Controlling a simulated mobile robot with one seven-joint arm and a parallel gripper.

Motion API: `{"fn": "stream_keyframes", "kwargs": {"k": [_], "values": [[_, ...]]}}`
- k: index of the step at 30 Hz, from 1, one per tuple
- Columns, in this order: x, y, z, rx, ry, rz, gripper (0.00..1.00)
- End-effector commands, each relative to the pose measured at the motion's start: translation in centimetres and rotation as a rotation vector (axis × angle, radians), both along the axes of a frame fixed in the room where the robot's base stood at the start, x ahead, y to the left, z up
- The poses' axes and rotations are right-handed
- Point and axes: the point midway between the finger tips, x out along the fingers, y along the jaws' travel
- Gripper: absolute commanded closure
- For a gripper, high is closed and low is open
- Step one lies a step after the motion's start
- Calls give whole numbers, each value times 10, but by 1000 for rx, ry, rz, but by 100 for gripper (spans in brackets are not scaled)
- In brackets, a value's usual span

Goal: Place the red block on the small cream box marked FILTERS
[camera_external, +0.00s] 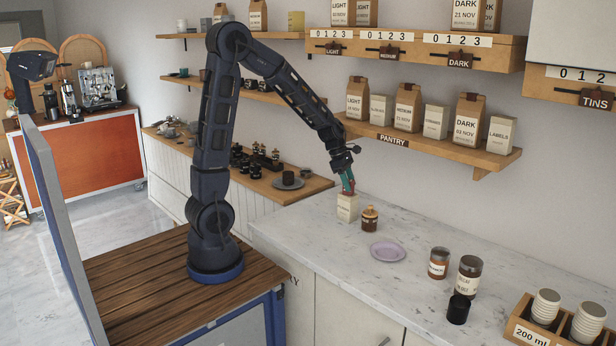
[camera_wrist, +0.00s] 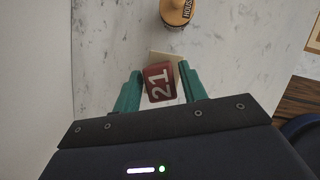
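The red block, marked 21 (camera_wrist: 160,83), sits between my green fingertips in the wrist view, turned a little relative to them. A narrow gap shows between it and each finger, so my gripper (camera_wrist: 160,80) looks open around it. The small cream box (camera_external: 346,209) stands upright on the counter in the external view, directly under my gripper (camera_external: 348,184). The box top (camera_wrist: 168,56) shows beneath the block in the wrist view. The block appears to rest on the box top; its lower edge is hidden.
A lilac plate (camera_external: 388,251) lies nearer the front. The pantry shelf (camera_external: 430,138) overhangs behind. The marble counter (camera_external: 330,255) is clear at front left.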

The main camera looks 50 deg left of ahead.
Motion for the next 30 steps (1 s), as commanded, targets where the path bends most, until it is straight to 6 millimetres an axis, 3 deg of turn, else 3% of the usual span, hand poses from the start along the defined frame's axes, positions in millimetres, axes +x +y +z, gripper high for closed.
{"fn": "stream_keyframes", "kwargs": {"k": [11, 24, 30], "values": [[0, 0, 3, 0, -2, -1, 50], [-8, 21, 57, -1, -3, 2, 50], [-11, 27, 72, 2, -4, -5, 50]]}}
